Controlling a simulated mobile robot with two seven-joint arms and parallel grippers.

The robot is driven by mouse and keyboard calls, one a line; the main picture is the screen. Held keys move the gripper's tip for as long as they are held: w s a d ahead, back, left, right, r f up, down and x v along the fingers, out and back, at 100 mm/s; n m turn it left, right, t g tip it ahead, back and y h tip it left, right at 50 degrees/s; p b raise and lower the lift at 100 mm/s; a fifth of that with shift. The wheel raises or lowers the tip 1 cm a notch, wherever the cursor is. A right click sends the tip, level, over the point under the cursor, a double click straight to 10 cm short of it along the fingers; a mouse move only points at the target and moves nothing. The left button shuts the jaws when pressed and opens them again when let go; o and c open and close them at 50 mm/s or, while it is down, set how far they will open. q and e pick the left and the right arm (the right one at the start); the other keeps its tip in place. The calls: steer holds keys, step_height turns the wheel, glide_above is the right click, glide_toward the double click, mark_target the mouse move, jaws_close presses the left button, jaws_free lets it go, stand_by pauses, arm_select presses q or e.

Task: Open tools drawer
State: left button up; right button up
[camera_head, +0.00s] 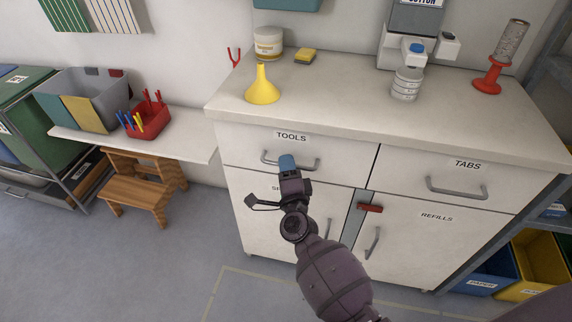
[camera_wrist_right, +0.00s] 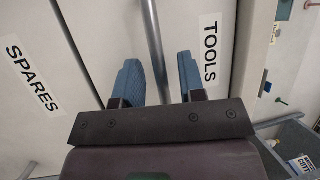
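The tools drawer (camera_head: 243,143) is a pale front panel at the upper left of the cabinet, labelled TOOLS, and looks closed. Its grey bar handle (camera_head: 307,168) is partly hidden by my right gripper (camera_head: 287,162), which is at the handle's middle. In the right wrist view the two blue fingers of my right gripper (camera_wrist_right: 160,82) stand apart. The handle (camera_wrist_right: 152,30) runs between them, with a visible gap on each side. The TOOLS label (camera_wrist_right: 210,50) is beside the right finger. My left gripper is not in view.
The countertop (camera_head: 340,108) above holds a yellow funnel (camera_head: 262,88), a jar and a sponge. The TABS drawer (camera_head: 440,178) is to the right. A red latch-like piece (camera_head: 370,208) sits on the cabinet front below. A wooden step stool (camera_head: 140,190) stands left; floor in front is clear.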

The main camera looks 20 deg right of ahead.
steer(key=shift+w, duration=0.25)
steer(key=shift+w+d+r, duration=0.1)
jaws_close()
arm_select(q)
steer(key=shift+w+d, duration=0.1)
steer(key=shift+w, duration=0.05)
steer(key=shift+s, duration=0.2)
